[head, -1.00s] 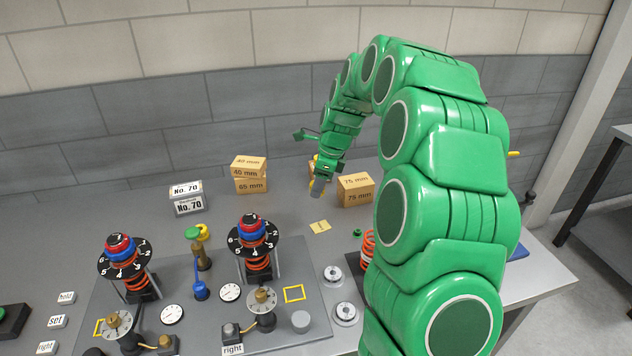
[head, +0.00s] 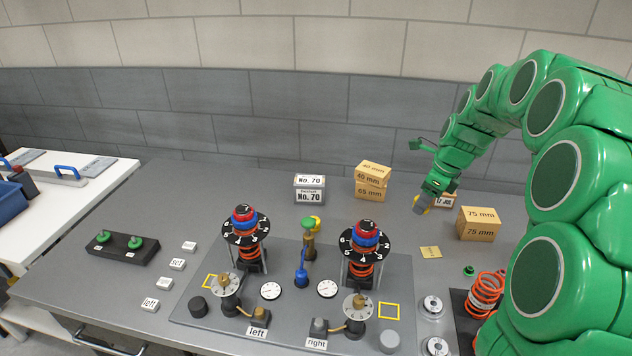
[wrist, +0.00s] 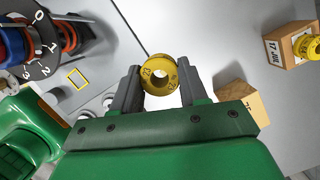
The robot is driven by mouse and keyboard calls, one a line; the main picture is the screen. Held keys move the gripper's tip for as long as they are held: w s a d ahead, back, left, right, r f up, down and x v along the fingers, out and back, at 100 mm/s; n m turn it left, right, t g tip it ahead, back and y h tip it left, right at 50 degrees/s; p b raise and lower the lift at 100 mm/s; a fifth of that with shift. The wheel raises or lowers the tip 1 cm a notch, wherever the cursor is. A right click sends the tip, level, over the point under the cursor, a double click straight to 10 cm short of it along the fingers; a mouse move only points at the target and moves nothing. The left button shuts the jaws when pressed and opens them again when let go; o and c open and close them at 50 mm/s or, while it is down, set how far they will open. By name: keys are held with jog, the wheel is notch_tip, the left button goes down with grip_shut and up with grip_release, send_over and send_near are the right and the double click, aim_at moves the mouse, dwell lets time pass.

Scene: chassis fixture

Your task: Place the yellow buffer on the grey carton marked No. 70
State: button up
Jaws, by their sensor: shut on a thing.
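My gripper (wrist: 158,88) is shut on a yellow ring-shaped buffer (wrist: 160,66), with dark markings on its face and a hole in its middle. The carton is not seen in the wrist view.
Tan boxes marked 40 mm and 65 mm (head: 370,190) stand between the carton and my gripper. A 17 JUL box (wrist: 283,47) bears another yellow piece (wrist: 309,46). Two dial fixtures (head: 246,225) stand in front.

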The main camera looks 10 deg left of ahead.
jog(key=w+a+r, duration=0.2)
jog(key=a+r, duration=0.1)
jog(key=a, duration=1.1)
jog(key=w+a+r, duration=0.3)
jog(key=a, duration=1)
jog(key=shift+a+n, duration=0.3)
jog(key=shift+a, duration=0.1)
jog(key=shift+w+a+f, duration=0.5)
jog(key=shift+w+f, duration=0.1)
jog(key=shift+w, duration=0.7)
jog(key=shift+w+a+f, duration=0.45)
jog(key=shift+w+f, duration=0.15)
jog(key=shift+w, duration=0.75)
jog(key=shift+w+a+f, duration=0.5)
jog(key=shift+w+f, duration=0.1)
jog(key=shift+w, duration=0.7)
send_over(308, 179)
jog(key=d, duration=0.1)
jog(key=shift+s+f, duration=0.25)
jog(key=shift+f, duration=1.05)
jog(key=shift+s+f, duration=0.2)
jog(key=shift+f, duration=1.1)
jog(key=shift+w+a+f, duration=0.1)
jog(key=shift+w+f, duration=0.1)
jog(key=shift+f, duration=1.7)
jog(key=shift+f, duration=0.1)
